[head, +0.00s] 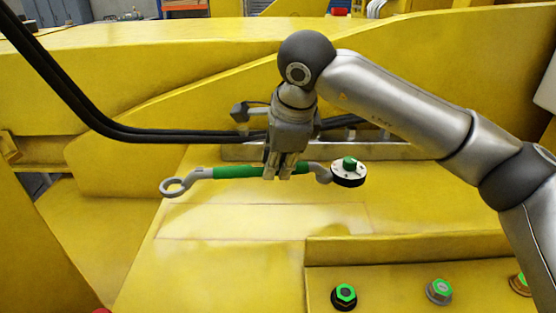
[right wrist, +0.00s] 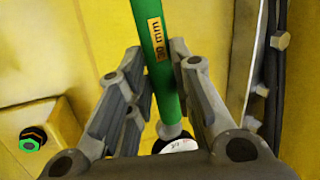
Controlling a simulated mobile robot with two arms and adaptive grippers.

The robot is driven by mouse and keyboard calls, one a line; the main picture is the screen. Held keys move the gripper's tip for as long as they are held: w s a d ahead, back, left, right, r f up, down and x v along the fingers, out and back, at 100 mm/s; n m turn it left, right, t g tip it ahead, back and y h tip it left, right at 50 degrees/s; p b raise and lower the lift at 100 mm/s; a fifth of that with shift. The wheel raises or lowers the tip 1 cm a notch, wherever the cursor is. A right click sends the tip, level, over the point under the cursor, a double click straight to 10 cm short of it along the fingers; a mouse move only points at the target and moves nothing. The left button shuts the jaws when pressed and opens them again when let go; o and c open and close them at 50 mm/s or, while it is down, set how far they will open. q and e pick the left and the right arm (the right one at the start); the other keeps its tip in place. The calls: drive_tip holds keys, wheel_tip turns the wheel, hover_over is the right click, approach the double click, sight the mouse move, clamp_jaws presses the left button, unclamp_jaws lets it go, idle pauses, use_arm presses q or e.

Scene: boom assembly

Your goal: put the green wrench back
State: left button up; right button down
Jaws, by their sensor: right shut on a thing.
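The green wrench (head: 235,171) has a green handle with grey ends, a ring on the left and a curved head on the right. My right gripper (head: 284,172) is shut on the handle and holds the wrench roughly level in front of the yellow boom. In the right wrist view the green handle (right wrist: 168,75) with a small yellow label runs between the fingers. The wrench's right end is at a round black-and-white disc with a green hex top (head: 349,171); I cannot tell whether they touch. My left gripper is not in view.
Green-marked hex bolts, a black one (head: 344,296) and a grey one (head: 439,291), stand on the lower yellow ledge, with a brownish one at the right edge. Black hoses (head: 80,118) run from upper left behind my gripper. A flat yellow panel (head: 265,220) below the wrench is clear.

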drive_tip(key=shift+f+b, duration=1.6)
drive_tip(key=shift+f, duration=1.95)
drive_tip(key=shift+f+b, duration=0.5)
drive_tip(key=shift+b, duration=0.05)
drive_tip(key=c, duration=1.2)
unclamp_jaws()
drive_tip(key=shift+f, duration=0.15)
drive_tip(key=shift+s+r, duration=0.1)
drive_tip(key=shift+r, duration=0.25)
drive_tip(key=v, duration=1.1)
drive_tip(key=shift+s+r, duration=0.1)
drive_tip(key=shift+r, duration=0.1)
